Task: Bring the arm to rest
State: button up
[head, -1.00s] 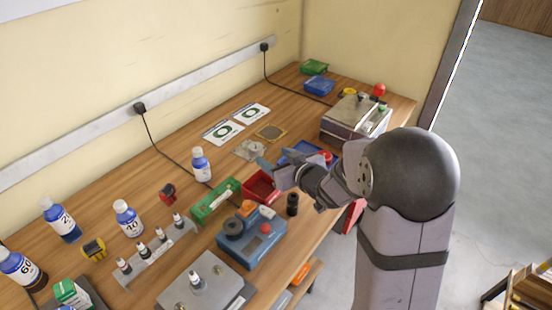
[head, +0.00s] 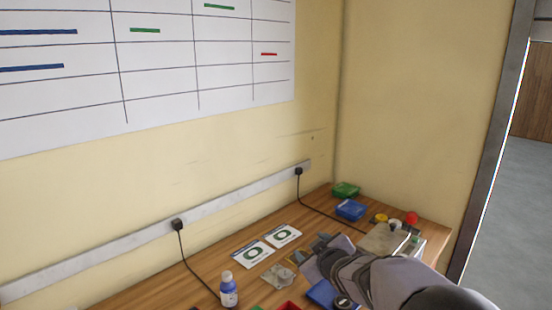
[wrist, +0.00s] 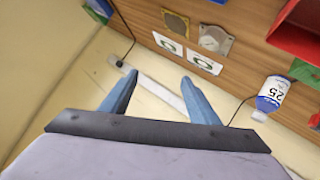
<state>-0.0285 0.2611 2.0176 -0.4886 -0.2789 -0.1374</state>
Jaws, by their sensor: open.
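My gripper (head: 312,254) is open and empty above the bench, to the right of the cards in the head view. In the wrist view my gripper (wrist: 158,77) shows two blue fingers spread apart with nothing between them. Past the fingers lie the wall and its pale rail. My arm reaches in from the lower right in the head view and hides part of the bench.
A red bin (wrist: 297,32) and brass-coloured square (wrist: 176,22) show too. Green (head: 345,189) and blue (head: 351,209) boxes sit at the back.

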notch_tip(320, 180, up, 4)
jog(key=s+r+n+g+h+p, duration=0.1)
jog(key=s+g+h+p, duration=0.1)
jog(key=s, duration=0.1)
jog(key=s+d+f+m+g, duration=0.1)
jog(key=s+f+m+g, duration=0.2)
jog(key=s+f, duration=0.3)
jog(key=s+d+f+m+g, duration=0.2)
jog(key=s+f, duration=0.4)
jog(key=s, duration=1)
jog(key=s+d+f+m+g, duration=0.2)
jog(key=s+f+m+g, duration=0.2)
jog(key=s, duration=0.7)
jog(key=shift+s+f+g, duration=0.35)
jog(key=shift+f+g, duration=0.45)
jog(key=shift+f, duration=0.1)
